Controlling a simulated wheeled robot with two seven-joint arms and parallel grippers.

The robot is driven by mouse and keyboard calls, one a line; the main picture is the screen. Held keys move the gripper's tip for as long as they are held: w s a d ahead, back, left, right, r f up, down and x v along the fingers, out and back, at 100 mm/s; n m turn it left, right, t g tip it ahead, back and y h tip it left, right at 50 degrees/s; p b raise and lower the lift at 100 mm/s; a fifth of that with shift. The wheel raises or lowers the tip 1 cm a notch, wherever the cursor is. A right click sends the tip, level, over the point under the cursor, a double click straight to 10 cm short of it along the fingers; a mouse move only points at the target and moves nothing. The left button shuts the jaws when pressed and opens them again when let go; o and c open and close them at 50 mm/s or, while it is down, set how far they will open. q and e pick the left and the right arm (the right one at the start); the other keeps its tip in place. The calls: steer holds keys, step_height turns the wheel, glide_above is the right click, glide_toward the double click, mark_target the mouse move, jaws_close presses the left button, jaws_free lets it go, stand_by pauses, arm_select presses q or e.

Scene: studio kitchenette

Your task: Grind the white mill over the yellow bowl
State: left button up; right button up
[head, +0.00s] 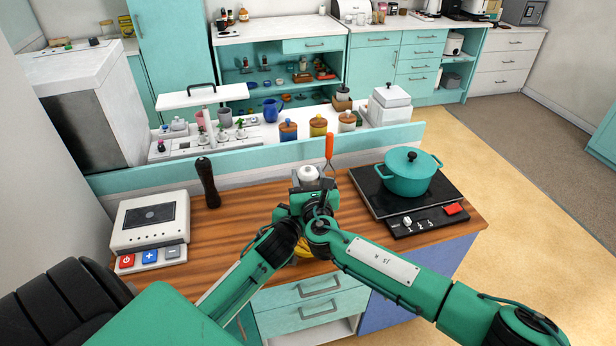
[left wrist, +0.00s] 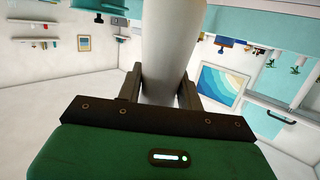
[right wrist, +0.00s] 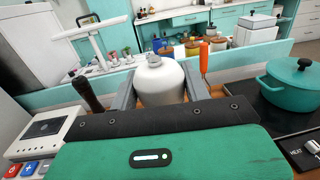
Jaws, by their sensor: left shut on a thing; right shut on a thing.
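The white mill (head: 308,173) is upright above the wooden counter, mostly hidden by my grippers in the head view. My right gripper (head: 308,188) is shut on its rounded white top; the right wrist view shows that top, with a silver knob (right wrist: 153,59), between the fingers. My left gripper (left wrist: 168,85) is shut on the mill's white body (left wrist: 168,45), lower down; in the head view it is largely hidden behind my arms. A yellow piece of the yellow bowl (head: 303,249) shows beneath my wrists; the rest is covered, so its contents cannot be told.
A dark mill (head: 208,183) stands left of the grippers, beside a white appliance with buttons (head: 150,222). An orange-handled utensil (head: 329,147) stands just behind. A teal pot (head: 411,172) sits on a black hob (head: 368,187) at right. A raised ledge runs behind.

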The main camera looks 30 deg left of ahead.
stand_by(0.3)
steer(key=o, duration=1)
steer(key=shift+c, duration=0.2)
steer(key=v, duration=1.2)
steer(key=shift+s+a, duration=0.1)
steer(key=shift+a, duration=0.05)
